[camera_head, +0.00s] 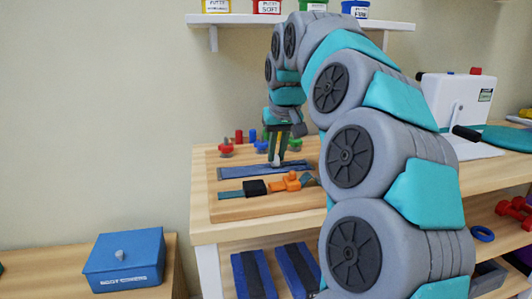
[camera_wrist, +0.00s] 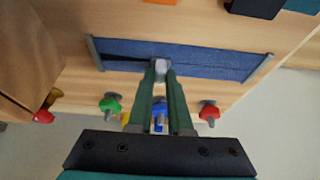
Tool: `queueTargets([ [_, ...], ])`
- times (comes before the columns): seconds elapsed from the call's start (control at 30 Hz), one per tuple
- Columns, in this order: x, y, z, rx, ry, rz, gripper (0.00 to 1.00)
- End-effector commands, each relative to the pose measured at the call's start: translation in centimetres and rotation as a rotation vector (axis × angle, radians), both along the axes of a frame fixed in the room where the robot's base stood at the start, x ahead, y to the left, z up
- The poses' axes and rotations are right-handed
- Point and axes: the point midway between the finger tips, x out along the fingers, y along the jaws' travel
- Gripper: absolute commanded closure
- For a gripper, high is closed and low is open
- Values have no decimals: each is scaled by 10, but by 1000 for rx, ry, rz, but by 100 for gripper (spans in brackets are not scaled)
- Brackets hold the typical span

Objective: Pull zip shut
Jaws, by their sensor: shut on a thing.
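The zip is set in a blue fabric strip (camera_head: 240,172) on a wooden board on the bench. In the wrist view the blue strip (camera_wrist: 215,59) runs across the board between two grey end bars. A pale grey zip pull (camera_wrist: 160,63) sits near the strip's middle. My gripper (camera_wrist: 161,72) is shut on this pull, its two green fingers close together around it. In the head view my gripper (camera_head: 278,158) reaches down to the strip. In the wrist view a dark gap shows left of the pull, and a thin seam line runs right of it. The fingertips partly hide the pull.
A strap with a black buckle (camera_head: 255,188) and an orange clip (camera_head: 291,181) lie in front of the strip. Coloured knobs, including a green one (camera_wrist: 110,104) and a red one (camera_wrist: 209,111), line the board's back edge. A blue box (camera_head: 125,262) stands lower left.

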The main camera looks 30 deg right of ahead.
Motion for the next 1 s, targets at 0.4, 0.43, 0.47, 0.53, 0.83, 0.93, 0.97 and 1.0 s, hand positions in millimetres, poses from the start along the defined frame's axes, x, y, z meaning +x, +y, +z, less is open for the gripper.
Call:
queueTargets([
  [0.4, -17, -53, 0, 0, 1, -4, 100],
  [0.43, -18, -54, 0, -1, 1, -3, 100],
  [0.47, -18, -55, 0, -1, 1, -3, 100],
  [0.53, -19, -57, 0, -1, 1, -2, 100],
  [0.83, -19, -59, 0, -4, 0, -5, 82],
  [0.93, -19, -59, 0, -4, 0, -5, 70],
  [0.97, -19, -58, 0, -3, 0, -4, 67],
  [1.0, -19, -58, 0, -3, 0, -4, 63],
])
